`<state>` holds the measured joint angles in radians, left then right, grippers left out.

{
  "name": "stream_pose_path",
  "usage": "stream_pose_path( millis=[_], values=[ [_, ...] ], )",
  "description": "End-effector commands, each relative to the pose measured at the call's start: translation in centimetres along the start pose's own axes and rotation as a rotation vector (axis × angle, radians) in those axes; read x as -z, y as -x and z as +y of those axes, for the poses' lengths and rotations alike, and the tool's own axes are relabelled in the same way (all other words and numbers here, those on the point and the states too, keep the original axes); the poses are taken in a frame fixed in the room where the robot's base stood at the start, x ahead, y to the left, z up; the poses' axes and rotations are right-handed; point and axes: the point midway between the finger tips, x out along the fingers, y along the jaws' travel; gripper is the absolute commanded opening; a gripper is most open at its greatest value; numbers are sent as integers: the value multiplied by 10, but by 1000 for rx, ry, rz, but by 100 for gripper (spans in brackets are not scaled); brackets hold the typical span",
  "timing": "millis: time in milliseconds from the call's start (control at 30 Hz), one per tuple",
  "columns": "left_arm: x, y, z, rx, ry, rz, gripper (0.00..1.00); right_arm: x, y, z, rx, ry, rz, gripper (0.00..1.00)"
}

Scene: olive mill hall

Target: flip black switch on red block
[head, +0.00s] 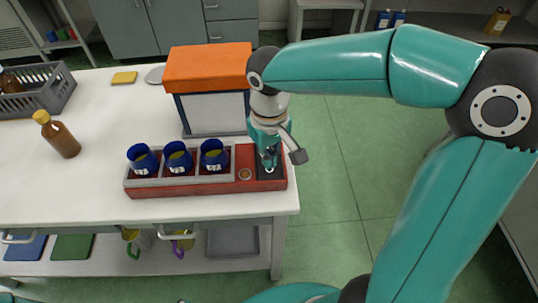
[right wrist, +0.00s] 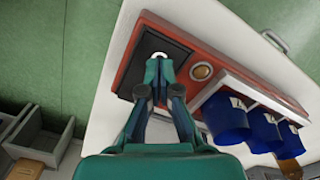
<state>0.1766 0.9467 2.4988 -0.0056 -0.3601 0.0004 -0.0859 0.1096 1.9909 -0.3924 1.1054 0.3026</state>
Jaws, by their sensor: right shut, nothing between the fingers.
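The red block (head: 235,188) is a long, low base near the front right of the white table; it also shows in the right wrist view (right wrist: 217,63). Its right end in the head view carries a black plate (head: 279,173), seen in the right wrist view too (right wrist: 179,52). A pale round piece (right wrist: 159,56) shows on the plate just beyond my fingertips. My right gripper (head: 268,165) points down over the plate, shut and empty; in the right wrist view its fingertips (right wrist: 160,70) are together. They partly hide the plate, so contact and switch position cannot be told. My left gripper is out of view.
A brass round button (head: 245,174) sits beside the plate. Several blue cups, including one nearest the button (head: 213,155), stand in a grey tray on the block. An orange-topped box (head: 212,110) stands behind. A brown bottle (head: 62,138) and grey crate (head: 62,90) are left.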

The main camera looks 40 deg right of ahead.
Motion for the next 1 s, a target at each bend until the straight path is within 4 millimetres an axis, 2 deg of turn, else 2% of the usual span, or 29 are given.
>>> stream_pose_path(
  millis=[33, 600, 1000],
  values=[
    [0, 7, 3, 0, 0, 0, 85, 0, 9, 0, 0, 0, 1, 0],
    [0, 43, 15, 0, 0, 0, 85, 0, 53, 0, 0, 1, 1, 0],
    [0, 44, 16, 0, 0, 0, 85, 0, 56, 0, 0, 1, 0, 0]
  ],
)
